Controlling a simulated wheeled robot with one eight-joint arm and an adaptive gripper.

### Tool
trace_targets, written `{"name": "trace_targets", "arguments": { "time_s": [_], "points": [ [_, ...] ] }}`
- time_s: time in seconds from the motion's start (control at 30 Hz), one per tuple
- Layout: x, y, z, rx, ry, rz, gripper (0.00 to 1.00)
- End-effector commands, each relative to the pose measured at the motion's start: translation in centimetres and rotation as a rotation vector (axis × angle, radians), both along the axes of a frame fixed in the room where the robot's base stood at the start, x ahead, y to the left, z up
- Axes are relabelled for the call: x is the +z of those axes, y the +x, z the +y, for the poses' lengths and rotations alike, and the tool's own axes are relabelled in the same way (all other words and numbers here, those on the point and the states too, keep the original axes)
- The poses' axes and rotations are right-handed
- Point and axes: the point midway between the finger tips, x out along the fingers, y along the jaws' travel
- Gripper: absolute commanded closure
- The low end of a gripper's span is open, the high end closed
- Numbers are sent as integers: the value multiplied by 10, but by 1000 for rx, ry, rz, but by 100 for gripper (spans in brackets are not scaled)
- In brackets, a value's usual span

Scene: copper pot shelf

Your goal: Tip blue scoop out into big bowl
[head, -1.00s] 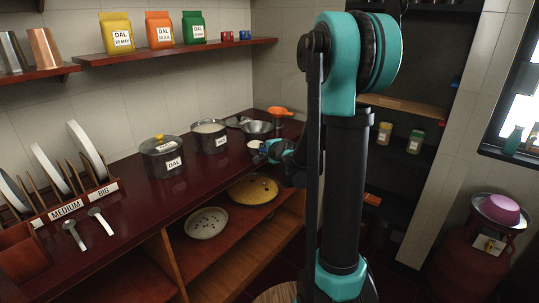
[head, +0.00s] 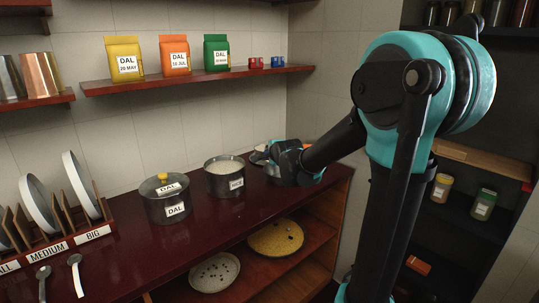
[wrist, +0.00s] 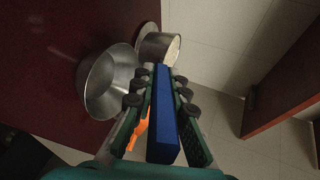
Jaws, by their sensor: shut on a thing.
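My gripper (wrist: 163,78) is shut on the blue handle of the blue scoop (wrist: 164,125). At the far end of the handle, a metal cup (wrist: 158,46) with pale contents looks upright, not tipped. The big bowl (wrist: 108,82), shiny metal, is just left of the scoop in the wrist view; its inside is only partly visible. In the head view my gripper (head: 286,160) is over the far end of the counter, and it hides the scoop and most of the bowl.
A pot labelled DAL (head: 166,197) and an open pot of white contents (head: 223,176) stand on the dark red counter (head: 110,250). An orange object (wrist: 139,132) lies below my gripper. A tiled wall is close behind.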

Motion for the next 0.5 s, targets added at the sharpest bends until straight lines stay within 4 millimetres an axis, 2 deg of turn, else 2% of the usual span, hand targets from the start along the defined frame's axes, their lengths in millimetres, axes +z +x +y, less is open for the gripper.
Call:
{"name": "trace_targets", "arguments": {
  "time_s": [0.5],
  "points": [
    [-17, 3, -17, -3, 218, 30, 100]
  ]
}}
